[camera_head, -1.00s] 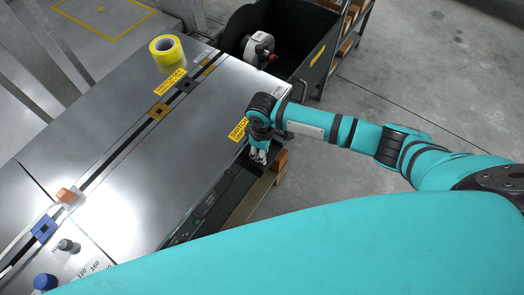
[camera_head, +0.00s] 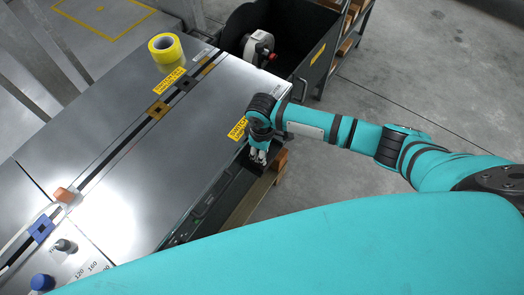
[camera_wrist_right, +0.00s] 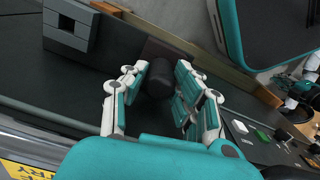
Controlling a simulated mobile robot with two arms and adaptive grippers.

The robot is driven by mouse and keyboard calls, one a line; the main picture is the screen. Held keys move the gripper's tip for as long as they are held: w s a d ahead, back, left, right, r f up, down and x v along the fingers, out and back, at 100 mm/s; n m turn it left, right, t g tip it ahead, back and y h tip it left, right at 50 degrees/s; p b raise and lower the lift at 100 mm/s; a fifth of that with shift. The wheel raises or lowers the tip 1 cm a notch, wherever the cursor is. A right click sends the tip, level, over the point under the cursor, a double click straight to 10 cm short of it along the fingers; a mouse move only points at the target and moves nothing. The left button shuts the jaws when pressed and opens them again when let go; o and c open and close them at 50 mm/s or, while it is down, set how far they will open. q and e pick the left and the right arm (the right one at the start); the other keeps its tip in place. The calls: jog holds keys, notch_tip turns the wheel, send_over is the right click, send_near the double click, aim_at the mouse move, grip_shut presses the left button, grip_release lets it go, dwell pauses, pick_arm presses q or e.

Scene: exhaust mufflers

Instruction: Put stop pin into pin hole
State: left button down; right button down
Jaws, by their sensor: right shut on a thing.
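My right gripper (camera_head: 259,156) is low at the near edge of the metal table, over a dark ledge. In the right wrist view, the fingers (camera_wrist_right: 158,88) are shut around a short black cylinder (camera_wrist_right: 158,76). I cannot tell for certain whether this is the stop pin. A brown block (camera_head: 158,110) with a dark centre and a blue block (camera_head: 41,229) lie along the table's slotted rail. I cannot tell which opening is the pin hole. A blue-topped knob (camera_head: 42,282) and a small grey pin (camera_head: 65,245) stand at the lower left. My left gripper is out of view.
A yellow tape roll (camera_head: 165,47) stands on the metal table (camera_head: 150,185) near its far end. A dark bin (camera_head: 296,40) is beyond it. In the wrist view, a grey block (camera_wrist_right: 68,25) is on the dark ledge (camera_wrist_right: 55,88) near the gripper.

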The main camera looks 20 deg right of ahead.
jog(key=shift+p, duration=0.35)
jog(key=shift+p, duration=0.8)
dwell(1.2)
jog(key=shift+f, duration=0.4)
dwell(0.3)
jog(key=c, duration=0.9)
grip_release()
jog(key=shift+c, duration=0.2)
notch_tip(320, 180, up, 12)
